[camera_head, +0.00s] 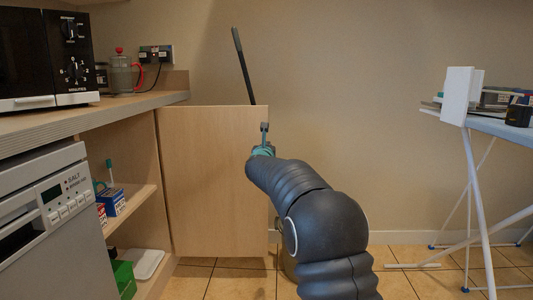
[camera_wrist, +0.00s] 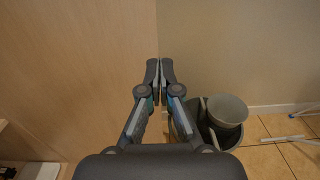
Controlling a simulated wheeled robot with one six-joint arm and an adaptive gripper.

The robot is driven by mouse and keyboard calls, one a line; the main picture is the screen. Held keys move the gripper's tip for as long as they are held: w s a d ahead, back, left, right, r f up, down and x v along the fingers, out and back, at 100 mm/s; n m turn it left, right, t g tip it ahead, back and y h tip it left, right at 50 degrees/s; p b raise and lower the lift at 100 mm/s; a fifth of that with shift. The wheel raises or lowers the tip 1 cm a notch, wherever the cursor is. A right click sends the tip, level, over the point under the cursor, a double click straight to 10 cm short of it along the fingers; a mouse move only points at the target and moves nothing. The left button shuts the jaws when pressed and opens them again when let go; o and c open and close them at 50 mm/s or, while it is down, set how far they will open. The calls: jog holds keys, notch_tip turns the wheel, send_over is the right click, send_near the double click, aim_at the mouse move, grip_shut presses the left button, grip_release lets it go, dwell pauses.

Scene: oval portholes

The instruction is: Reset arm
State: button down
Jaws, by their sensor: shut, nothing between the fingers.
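My gripper (camera_wrist: 160,68) is shut and empty in the wrist view, its fingertips together near the outer edge of the open cabinet door. In the head view my arm reaches forward and my gripper (camera_head: 264,128) is at the upper right edge of the wooden cabinet door (camera_head: 210,185). The door also fills the left of the wrist view (camera_wrist: 80,70). I cannot tell whether the fingertips touch the door.
Left are a counter (camera_head: 120,107) with a microwave (camera_head: 45,60) and glass press (camera_head: 122,75), and a dishwasher (camera_head: 60,235). Open shelves (camera_head: 130,200) hold small boxes. A grey bin (camera_wrist: 225,112) stands behind the door.

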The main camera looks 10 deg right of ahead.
jog(key=s+a+f+n+g+y+p, duration=0.1)
jog(key=s+a+f+n+g+y, duration=0.25)
jog(key=s+f+n, duration=0.7)
jog(key=s+a+f+n+g+y, duration=0.4)
jog(key=s+n, duration=0.4)
jog(key=n, duration=0.6)
jog(key=s+d+n+g+h+p, duration=0.1)
jog(key=s+d+n+g+p, duration=0.15)
jog(key=s+n, duration=0.85)
jog(key=s+d+n+g+h+p, duration=0.1)
jog(key=s+d+n+g+p, duration=0.2)
jog(key=s, duration=1.7)
jog(key=s+d+r+t+h+p, duration=0.1)
jog(key=s+d+r+p, duration=0.1)
jog(key=s+r+p, duration=0.2)
jog(key=shift+s+r, duration=1.8)
jog(key=shift+s, duration=1.55)
